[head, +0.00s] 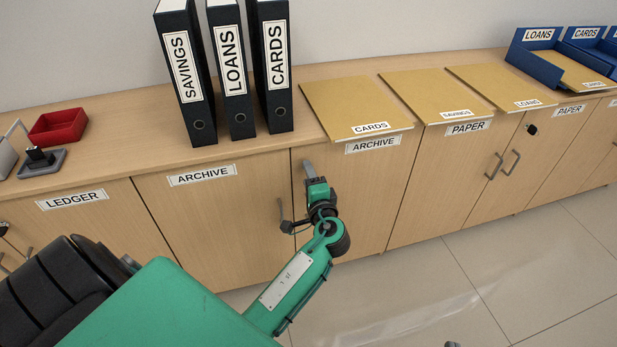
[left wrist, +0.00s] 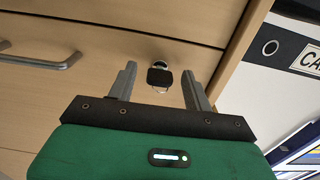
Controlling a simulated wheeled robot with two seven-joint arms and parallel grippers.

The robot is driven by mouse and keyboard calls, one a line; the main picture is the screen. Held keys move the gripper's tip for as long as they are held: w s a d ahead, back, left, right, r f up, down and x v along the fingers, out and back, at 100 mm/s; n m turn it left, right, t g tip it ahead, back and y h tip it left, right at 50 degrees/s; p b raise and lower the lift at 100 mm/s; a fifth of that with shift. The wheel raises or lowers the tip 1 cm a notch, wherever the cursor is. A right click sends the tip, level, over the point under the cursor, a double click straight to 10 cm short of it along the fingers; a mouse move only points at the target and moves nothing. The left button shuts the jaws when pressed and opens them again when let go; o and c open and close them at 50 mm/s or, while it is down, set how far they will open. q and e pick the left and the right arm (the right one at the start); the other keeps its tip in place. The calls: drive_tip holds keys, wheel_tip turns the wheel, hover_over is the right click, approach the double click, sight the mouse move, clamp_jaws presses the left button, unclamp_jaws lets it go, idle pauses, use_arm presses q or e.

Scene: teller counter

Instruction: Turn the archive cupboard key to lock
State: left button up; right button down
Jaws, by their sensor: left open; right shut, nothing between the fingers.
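The archive cupboard has two pale wood doors, the left (head: 200,235) and the right (head: 365,195), each under an ARCHIVE label. My left gripper (head: 308,168) is at the top left of the right door, near the gap between the doors. In the left wrist view my left gripper (left wrist: 160,85) is open. The key (left wrist: 160,77), with a black head, sits in a round silver lock between the fingertips, with gaps on both sides. In the head view the gripper hides the key. Only a small grey tip of my right gripper (head: 452,345) shows at the bottom edge.
A door handle (head: 281,215) is just left of my left wrist. Another key (head: 530,128) is on a PAPER door. The tiled floor (head: 480,270) is clear.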

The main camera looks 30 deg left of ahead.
use_arm(q)
drive_tip(key=v, duration=1.3)
drive_tip(key=shift+s+p, duration=0.2)
drive_tip(key=shift+p, duration=0.2)
use_arm(e)
drive_tip(key=f, duration=0.1)
drive_tip(key=s+f+g, duration=0.2)
drive_tip(key=shift+s+a+f, duration=0.1)
drive_tip(key=shift+a+f, duration=0.05)
drive_tip(key=shift+a, duration=0.1)
use_arm(q)
drive_tip(key=shift+d, duration=0.1)
